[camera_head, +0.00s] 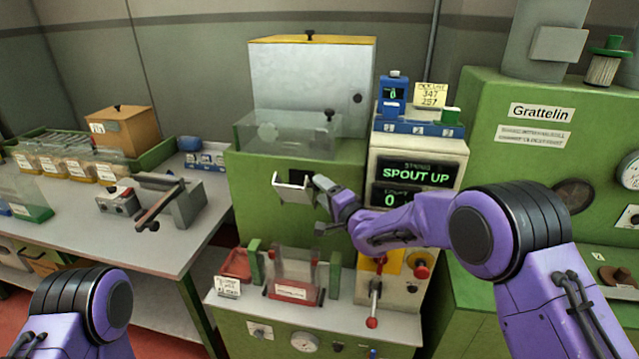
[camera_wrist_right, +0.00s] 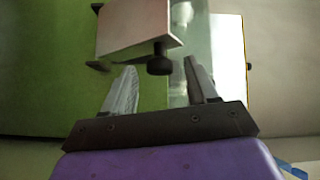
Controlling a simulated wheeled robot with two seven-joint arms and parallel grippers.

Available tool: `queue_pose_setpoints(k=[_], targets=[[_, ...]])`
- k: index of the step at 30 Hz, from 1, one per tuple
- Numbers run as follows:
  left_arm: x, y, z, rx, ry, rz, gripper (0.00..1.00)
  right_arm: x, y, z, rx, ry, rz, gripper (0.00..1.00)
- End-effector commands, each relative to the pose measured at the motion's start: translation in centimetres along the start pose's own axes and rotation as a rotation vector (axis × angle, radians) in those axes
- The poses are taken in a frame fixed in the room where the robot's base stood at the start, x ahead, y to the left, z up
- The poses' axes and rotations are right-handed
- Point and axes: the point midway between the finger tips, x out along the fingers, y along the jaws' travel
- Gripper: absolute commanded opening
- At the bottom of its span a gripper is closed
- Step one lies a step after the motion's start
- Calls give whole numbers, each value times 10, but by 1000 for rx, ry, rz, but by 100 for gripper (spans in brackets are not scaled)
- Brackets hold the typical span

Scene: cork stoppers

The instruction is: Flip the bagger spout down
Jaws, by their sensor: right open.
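The bagger spout (camera_head: 292,190) is a pale, box-like chute on the front of the green bagger (camera_head: 250,170). It sits in front of a dark opening, and the display (camera_head: 416,173) reads "SPOUT UP". In the right wrist view the spout (camera_wrist_right: 130,28) has a black knob (camera_wrist_right: 160,62) on its underside. My right gripper (camera_head: 324,206) is open just right of the spout. In the right wrist view its fingers (camera_wrist_right: 162,75) stand apart on either side of the knob, with no clear contact. My left arm shows at the lower left, but its gripper is out of view.
Below the spout, a clear-walled holder with a red base (camera_head: 292,292) stands on the grey shelf, beside a red tray (camera_head: 236,265). A red-knobbed lever (camera_head: 374,300) is at the shelf's right. A clear box (camera_head: 290,135) sits above the spout. A workbench (camera_head: 150,245) is at left.

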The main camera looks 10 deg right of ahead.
Motion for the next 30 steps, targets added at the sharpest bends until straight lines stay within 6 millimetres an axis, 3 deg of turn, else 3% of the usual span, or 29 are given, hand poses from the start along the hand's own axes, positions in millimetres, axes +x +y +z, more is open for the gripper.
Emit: queue_pose_setpoints(k=[6,14,19,26,30], targets=[[-6,0,-2,0,0,0,0,20,0,0,-1,0,0,58],[-6,0,-2,0,0,0,0,21,0,1,0,-1,0,58],[-6,0,-2,0,0,0,0,21,0,1,-1,-1,0,3],[-2,0,-1,0,0,0,0,22,2,5,-5,-4,-5,0],[11,1,4,0,0,0,0,18,8,7,-31,2,-31,0]])
